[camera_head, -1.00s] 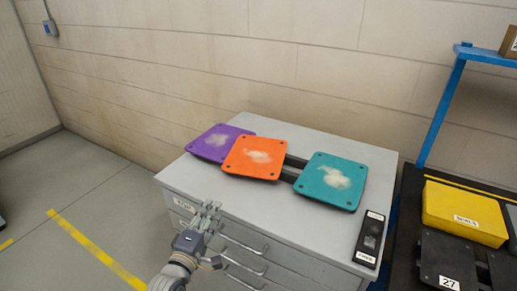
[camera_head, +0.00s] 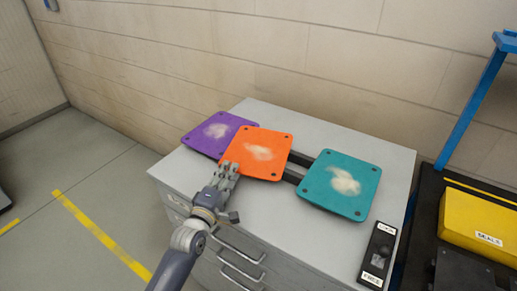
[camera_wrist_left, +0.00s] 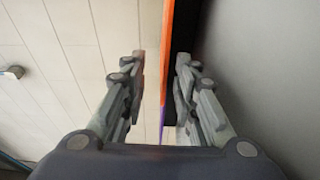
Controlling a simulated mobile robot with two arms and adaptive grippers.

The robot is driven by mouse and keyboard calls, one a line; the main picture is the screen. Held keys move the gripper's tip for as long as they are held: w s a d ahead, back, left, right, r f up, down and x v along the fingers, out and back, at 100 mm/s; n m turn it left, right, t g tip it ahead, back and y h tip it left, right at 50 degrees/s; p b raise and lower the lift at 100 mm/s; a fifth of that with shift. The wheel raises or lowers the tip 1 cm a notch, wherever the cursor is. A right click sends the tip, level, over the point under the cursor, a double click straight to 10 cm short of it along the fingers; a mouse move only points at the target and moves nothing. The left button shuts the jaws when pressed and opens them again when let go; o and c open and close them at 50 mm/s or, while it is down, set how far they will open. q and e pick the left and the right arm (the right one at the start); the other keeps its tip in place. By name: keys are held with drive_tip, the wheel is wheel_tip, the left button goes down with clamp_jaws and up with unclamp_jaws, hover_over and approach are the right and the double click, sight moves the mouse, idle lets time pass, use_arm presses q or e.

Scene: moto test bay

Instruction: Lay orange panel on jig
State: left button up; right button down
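The orange panel (camera_head: 262,146), a flat square plate with corner holes and a pale smudge, lies between a purple panel (camera_head: 212,139) and a teal panel (camera_head: 341,187) on the grey cabinet top. My left gripper (camera_head: 229,168) is at the orange panel's front left edge. In the left wrist view the gripper (camera_wrist_left: 160,85) is open, and the orange panel's edge (camera_wrist_left: 168,50) shows as a thin strip between its fingers. I cannot tell whether either finger touches it. My right gripper is not in view. I cannot make out a jig for certain.
Dark rails (camera_head: 292,175) show between the orange and teal panels. A black labelled device (camera_head: 379,254) lies at the cabinet's right front. A yellow box (camera_head: 480,222) sits on a dark surface at right, near a blue post (camera_head: 470,110). The cabinet top's front is clear.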

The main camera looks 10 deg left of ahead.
sight(236, 161)
use_arm(q)
drive_tip(key=shift+w+f, duration=0.1)
drive_tip(key=shift+w, duration=0.6)
drive_tip(key=shift+w+p, duration=0.3)
drive_tip(key=shift+w, duration=0.25)
drive_tip(key=w, duration=0.3)
drive_tip(key=shift+w+d+f+p, duration=0.15)
drive_tip(key=shift+w+p, duration=0.15)
drive_tip(key=shift+w, duration=0.15)
drive_tip(key=shift+c, duration=0.4)
clamp_jaws()
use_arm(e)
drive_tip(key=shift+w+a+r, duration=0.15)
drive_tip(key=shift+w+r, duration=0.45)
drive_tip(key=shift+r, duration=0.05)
